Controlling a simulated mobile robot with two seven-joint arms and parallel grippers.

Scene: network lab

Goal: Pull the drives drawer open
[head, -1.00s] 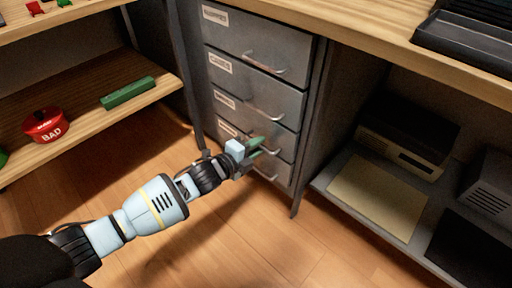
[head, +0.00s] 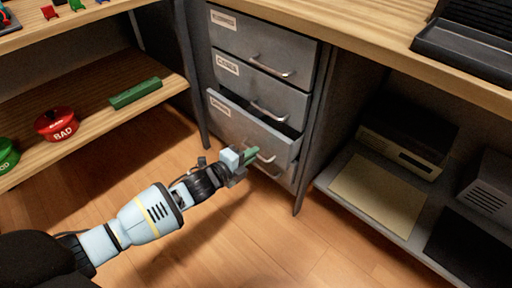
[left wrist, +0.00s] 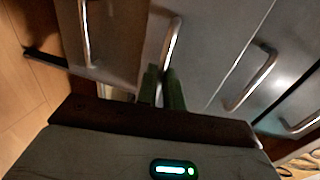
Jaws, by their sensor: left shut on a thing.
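The grey cabinet has stacked drawers with white labels and metal bar handles. The third drawer from the top (head: 238,128) stands partly out, with a dark gap above its front. Its label is too small to read surely, so I cannot confirm it is the drives drawer. My left gripper (head: 252,155) is shut on this drawer's handle (left wrist: 171,42). In the left wrist view its green fingers (left wrist: 163,88) meet the handle's lower end. My right gripper is not in view.
The CABLES drawer (head: 255,88) and the top drawer (head: 262,43) above are closed. A wooden shelf at left holds a red BAD bin (head: 57,124) and a green block (head: 136,93). A low grey shelf (head: 335,180) stands at right. Floor before the cabinet is clear.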

